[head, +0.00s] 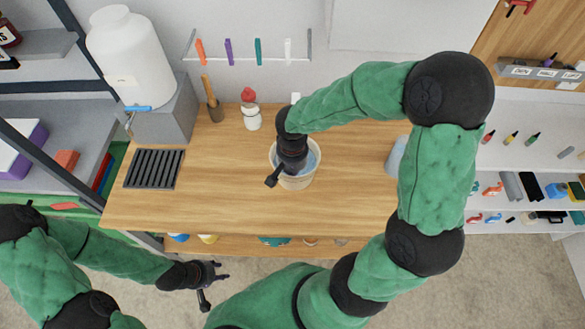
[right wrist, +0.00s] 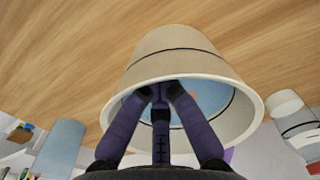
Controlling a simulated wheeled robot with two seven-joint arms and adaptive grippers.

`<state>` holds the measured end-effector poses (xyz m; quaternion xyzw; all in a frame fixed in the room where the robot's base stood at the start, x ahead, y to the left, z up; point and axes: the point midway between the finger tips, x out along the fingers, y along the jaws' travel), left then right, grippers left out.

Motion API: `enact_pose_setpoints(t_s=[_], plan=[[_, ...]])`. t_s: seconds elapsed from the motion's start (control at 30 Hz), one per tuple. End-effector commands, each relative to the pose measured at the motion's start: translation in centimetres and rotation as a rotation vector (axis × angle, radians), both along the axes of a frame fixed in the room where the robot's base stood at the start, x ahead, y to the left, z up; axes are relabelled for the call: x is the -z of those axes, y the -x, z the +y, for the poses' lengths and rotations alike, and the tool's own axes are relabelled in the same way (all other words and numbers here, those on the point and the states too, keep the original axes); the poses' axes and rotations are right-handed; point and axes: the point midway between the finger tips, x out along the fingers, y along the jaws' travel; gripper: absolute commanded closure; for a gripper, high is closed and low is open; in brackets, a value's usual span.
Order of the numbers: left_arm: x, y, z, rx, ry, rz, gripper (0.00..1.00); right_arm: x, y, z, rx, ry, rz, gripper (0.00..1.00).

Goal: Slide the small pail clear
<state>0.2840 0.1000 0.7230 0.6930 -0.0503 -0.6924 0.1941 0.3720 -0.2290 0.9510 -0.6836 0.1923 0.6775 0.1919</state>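The small pail (head: 313,181), cream-white with a dark line around it and a light blue inside, stands on the wooden table in the head view. It fills the middle of the right wrist view (right wrist: 172,55), its open mouth facing the camera. My right gripper (right wrist: 160,92) reaches down into the mouth. Its dark purple fingers lean toward each other, and their tips are inside the pail. I cannot tell whether they touch the pail or anything in it. My left gripper (head: 221,271) is low at the left, in front of the table, open and empty.
A black slatted rack (head: 154,169) lies at the table's left. A red-topped white bottle (head: 252,120) and a dark holder (head: 214,110) stand behind the pail. A light blue object (head: 396,157) is at the right, partly behind my right arm. The wood left and in front of the pail is clear.

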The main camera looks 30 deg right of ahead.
Motion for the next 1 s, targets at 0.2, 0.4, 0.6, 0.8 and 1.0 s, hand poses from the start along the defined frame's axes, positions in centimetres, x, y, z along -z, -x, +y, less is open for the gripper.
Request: enact_pose_setpoints(t_s=[0.2, 0.4, 0.6, 0.8, 1.0], plan=[[1.0, -0.1, 0.0, 0.001, 0.0, -0.003, 0.6, 0.4, 3.1, 1.9, -0.006, -0.001, 0.007, 1.0], [1.5, -0.1, 0.0, 0.001, 0.0, -0.001, 0.6, 0.3, 5.6, 3.4, -0.004, 0.0, 0.006, 1.0], [1.6, -0.1, 0.0, 0.001, 0.0, -0.001, 0.6, 0.3, 6.6, 3.9, -0.002, 0.0, 0.008, 1.0], [1.6, -0.1, 0.0, 0.001, 0.0, -0.001, 0.6, 0.3, 6.6, 3.9, -0.001, 0.0, 0.008, 1.0], [1.4, -0.1, 0.0, 0.0, 0.0, -0.002, 0.6, 0.1, 6.5, 3.9, -0.001, 0.0, 0.008, 1.0]])
